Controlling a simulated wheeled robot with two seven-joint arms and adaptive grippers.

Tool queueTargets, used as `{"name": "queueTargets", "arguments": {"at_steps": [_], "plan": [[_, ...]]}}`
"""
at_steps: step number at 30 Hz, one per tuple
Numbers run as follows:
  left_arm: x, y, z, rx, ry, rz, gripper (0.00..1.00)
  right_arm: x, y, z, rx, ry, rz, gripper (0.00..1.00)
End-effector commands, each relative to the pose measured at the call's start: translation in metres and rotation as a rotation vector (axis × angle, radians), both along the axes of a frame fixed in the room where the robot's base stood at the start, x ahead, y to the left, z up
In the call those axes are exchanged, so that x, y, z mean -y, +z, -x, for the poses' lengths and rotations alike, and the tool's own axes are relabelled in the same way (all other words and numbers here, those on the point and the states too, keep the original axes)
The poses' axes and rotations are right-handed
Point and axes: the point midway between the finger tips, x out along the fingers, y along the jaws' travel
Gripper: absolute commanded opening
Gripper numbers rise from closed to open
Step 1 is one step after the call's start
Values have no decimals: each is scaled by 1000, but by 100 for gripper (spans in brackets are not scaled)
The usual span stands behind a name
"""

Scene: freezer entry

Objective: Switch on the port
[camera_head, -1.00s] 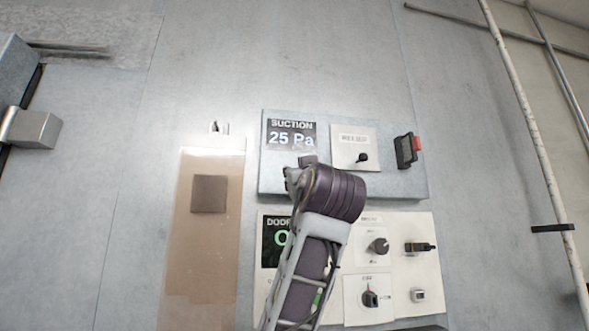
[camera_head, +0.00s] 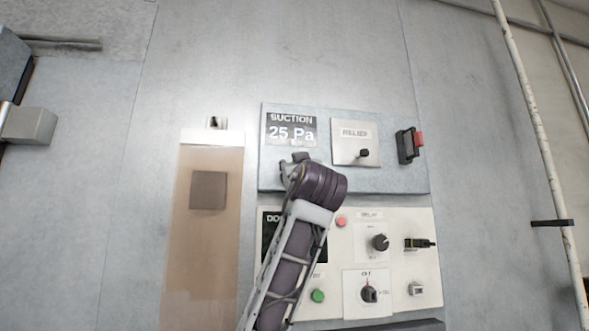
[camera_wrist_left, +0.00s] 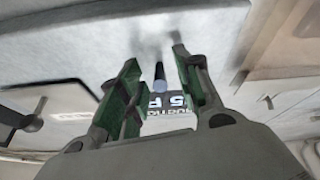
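The upper panel (camera_head: 390,184) on the wall has a SUCTION display (camera_head: 291,128) reading 25 Pa, a RELIEF plate with a small dark lever (camera_head: 363,154), and a black and red switch (camera_head: 410,145). My left arm covers the area just below the display in the head view and hides its gripper's fingers. In the left wrist view my left gripper (camera_wrist_left: 155,58) is open, its green-padded fingers apart. A dark peg with a pale tip (camera_wrist_left: 159,76) shows between them, apparently untouched; the display shows upside down behind. No port label is readable. My right gripper is not in view.
A lower panel (camera_head: 427,222) carries knobs (camera_head: 380,242), a red button (camera_head: 341,222), a green button (camera_head: 317,296) and a partly covered door display (camera_head: 269,236). A tan strip (camera_head: 200,250) is left of the panels. A pale pipe (camera_head: 545,160) stands at right.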

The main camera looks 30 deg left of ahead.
Motion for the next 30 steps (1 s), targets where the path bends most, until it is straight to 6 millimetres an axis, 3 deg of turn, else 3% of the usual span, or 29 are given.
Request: {"name": "queueTargets", "arguments": {"at_steps": [3, 11, 30], "plan": [[0, 0, 0, 0, 0, 0, 33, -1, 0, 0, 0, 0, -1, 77], [0, 0, 0, 0, 0, 0, 0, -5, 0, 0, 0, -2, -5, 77], [2, 3, 1, -47, -2, 37, 0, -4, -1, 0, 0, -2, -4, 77]]}}
